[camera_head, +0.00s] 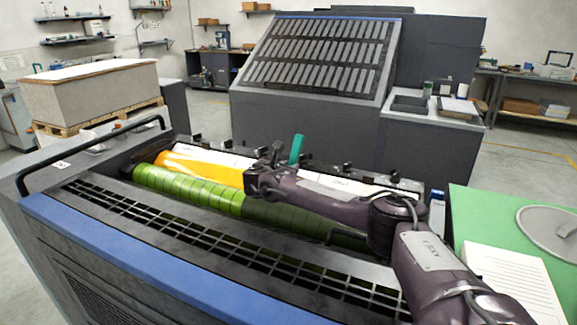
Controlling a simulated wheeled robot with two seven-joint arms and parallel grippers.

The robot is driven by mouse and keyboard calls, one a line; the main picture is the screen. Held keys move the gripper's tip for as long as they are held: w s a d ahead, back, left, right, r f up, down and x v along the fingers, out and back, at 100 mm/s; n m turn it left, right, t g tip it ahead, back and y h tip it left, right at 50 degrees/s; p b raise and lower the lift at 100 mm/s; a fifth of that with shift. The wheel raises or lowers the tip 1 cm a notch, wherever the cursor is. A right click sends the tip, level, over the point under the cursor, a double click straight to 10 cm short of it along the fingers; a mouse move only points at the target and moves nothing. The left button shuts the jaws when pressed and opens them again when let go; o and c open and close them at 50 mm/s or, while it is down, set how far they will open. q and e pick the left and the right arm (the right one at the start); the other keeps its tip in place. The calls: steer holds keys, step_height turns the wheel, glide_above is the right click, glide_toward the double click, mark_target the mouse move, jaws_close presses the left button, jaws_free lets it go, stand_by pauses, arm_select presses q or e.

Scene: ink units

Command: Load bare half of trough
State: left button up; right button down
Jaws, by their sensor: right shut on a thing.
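The ink trough (345,184) runs across the press unit behind a green roller (190,190). Orange-yellow ink (200,168) lies in its left part; the stretch to the right, beyond my gripper, looks white and bare, though my arm hides some of it. My right gripper (272,160) is over the middle of the trough, near the right end of the ink. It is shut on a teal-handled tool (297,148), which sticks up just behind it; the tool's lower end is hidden. My left gripper is not in view.
A slotted grate (200,232) and black rails edge the unit in front. Several small dark clamps line the trough's back. At right, a green-topped table (480,215) holds a round grey lid (550,228) and white paper (512,285). A grey console (310,120) stands behind.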

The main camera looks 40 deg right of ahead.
steer(key=shift+f+b, duration=0.35)
steer(key=shift+f, duration=0.3)
stand_by(0.6)
stand_by(0.6)
step_height(320, 180, up, 11)
steer(key=p, duration=0.8)
steer(key=shift+f, duration=0.15)
